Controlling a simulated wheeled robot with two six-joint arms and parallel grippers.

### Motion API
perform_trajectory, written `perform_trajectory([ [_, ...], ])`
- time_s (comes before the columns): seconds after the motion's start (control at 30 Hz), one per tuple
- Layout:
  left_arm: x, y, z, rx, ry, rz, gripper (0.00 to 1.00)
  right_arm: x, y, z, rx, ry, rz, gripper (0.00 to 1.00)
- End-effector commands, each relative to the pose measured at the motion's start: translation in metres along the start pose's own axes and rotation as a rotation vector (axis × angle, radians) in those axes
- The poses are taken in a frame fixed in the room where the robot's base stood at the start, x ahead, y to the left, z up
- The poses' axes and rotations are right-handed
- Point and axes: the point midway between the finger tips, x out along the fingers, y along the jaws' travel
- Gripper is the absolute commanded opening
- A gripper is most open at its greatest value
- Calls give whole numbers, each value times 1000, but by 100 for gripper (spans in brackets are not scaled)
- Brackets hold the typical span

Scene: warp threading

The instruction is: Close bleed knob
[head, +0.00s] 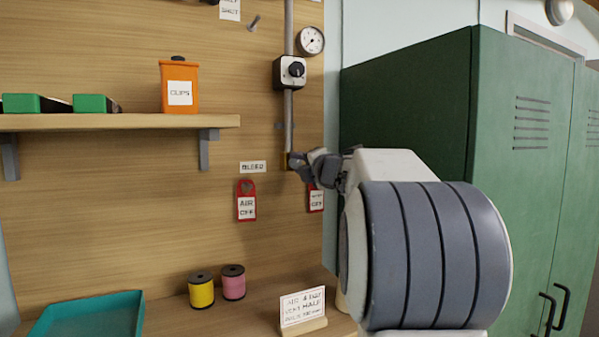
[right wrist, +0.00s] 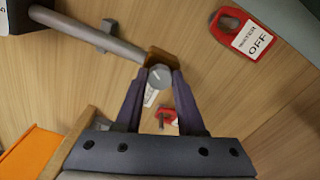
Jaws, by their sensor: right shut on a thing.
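The bleed knob (right wrist: 159,77) is a small grey round knob with a pale line on its face, at the lower end of a grey pipe (head: 289,121) in a brass-coloured fitting (right wrist: 162,58). My right gripper (right wrist: 158,84) is shut on it, one finger on each side, in the right wrist view. In the head view my right gripper (head: 298,160) reaches the pipe's end and hides the knob. A "BLEED" label (head: 252,167) is on the wall left of it. My left gripper is out of view.
A gauge (head: 311,41) and a valve box with a black knob (head: 290,72) sit above on the wall. Red "OFF" tags (head: 246,202) hang below. A shelf (head: 120,122) is at left, a green locker (head: 420,110) at right. Spools, a teal tray (head: 92,316) and a sign (head: 302,307) stand below.

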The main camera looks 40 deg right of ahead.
Motion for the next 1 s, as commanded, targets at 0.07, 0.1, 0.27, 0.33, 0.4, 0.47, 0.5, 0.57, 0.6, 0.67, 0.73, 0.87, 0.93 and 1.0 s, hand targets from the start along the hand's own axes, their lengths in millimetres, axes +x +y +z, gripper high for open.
perform_trajectory([
  [0.07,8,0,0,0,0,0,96,0,-4,-1,-73,1,-1,0],
  [0.1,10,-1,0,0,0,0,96,0,-4,-2,-111,1,-2,0],
  [0.27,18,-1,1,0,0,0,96,0,-3,-2,-258,1,-1,0],
  [0.33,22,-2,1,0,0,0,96,0,-3,-2,-319,2,-1,0],
  [0.4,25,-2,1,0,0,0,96,0,-3,-2,-377,2,-1,0],
  [0.47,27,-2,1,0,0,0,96,0,-3,-2,-421,2,-1,0],
  [0.5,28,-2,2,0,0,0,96,0,-2,-2,-450,2,-1,0],
  [0.57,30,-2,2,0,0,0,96,0,-2,-2,-488,2,-1,0],
  [0.6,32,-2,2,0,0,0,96,0,-2,-2,-511,3,-1,0],
  [0.67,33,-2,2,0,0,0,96,0,-2,-2,-543,3,-2,0],
  [0.73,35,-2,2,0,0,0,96,0,-2,-2,-573,3,-1,0],
  [0.87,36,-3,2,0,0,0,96,0,-2,-1,-615,3,-1,0],
  [0.93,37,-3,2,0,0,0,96,0,-1,-1,-630,4,-2,0],
  [1.0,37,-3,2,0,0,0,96,0,-1,-1,-640,4,-2,0],
])
